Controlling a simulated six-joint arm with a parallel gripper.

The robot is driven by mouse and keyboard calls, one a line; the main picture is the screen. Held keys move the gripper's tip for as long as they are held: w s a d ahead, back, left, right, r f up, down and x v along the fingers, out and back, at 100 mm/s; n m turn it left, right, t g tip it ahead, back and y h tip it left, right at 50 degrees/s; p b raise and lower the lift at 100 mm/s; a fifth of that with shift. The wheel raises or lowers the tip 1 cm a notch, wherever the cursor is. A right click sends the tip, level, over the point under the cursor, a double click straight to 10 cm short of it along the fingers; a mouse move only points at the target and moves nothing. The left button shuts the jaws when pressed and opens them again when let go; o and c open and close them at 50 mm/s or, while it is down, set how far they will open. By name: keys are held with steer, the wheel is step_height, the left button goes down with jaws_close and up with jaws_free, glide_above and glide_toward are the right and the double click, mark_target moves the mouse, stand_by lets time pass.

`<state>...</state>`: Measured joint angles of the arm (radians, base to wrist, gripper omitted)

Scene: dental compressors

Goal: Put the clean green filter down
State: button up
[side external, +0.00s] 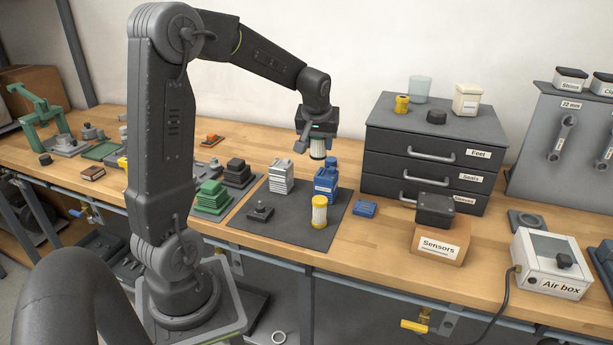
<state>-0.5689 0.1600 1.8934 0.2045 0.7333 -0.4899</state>
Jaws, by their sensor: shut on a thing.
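My gripper (316,137) is shut on a small upright filter (317,150) with a pale, ribbed body. The fingers hide its upper end, so its cap colour is hard to tell; I take it as the clean green filter. It hangs in the air above the back of the dark mat (290,228), behind the blue compressor part (326,182). A second filter with yellow caps and a pale body (319,214) stands upright on the mat's front right.
A pale finned block (281,177) and a small dark part (260,212) are on the mat. Green and black stacked parts (212,196) stand left. A black drawer unit (425,150), Sensors box (440,243) and blue piece (365,208) stand right. The mat's front middle is clear.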

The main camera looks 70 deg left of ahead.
steer(key=s+a+n, duration=0.2)
steer(key=s+a, duration=0.2)
steer(key=a, duration=0.7)
steer(key=s+a+n, duration=0.1)
steer(key=s+a, duration=0.2)
steer(key=a, duration=0.8)
steer(key=shift+g, duration=0.4)
steer(key=w+d+f, duration=0.1)
steer(key=w+f, duration=0.2)
steer(key=f, duration=0.1)
steer(key=w+d+f, duration=0.1)
steer(key=w+f, duration=0.3)
steer(key=w+d+f, duration=0.2)
steer(key=w+f, duration=0.1)
steer(key=shift+w+f, duration=0.3)
steer(key=shift+f, duration=0.1)
steer(key=shift+w+d+f, duration=0.1)
steer(key=shift+w+f, duration=0.25)
steer(key=shift+w, duration=0.1)
steer(key=shift+f+y, duration=0.3)
steer(key=shift+f, duration=1.65)
steer(key=shift+f, duration=0.1)
steer(key=o, duration=0.9)
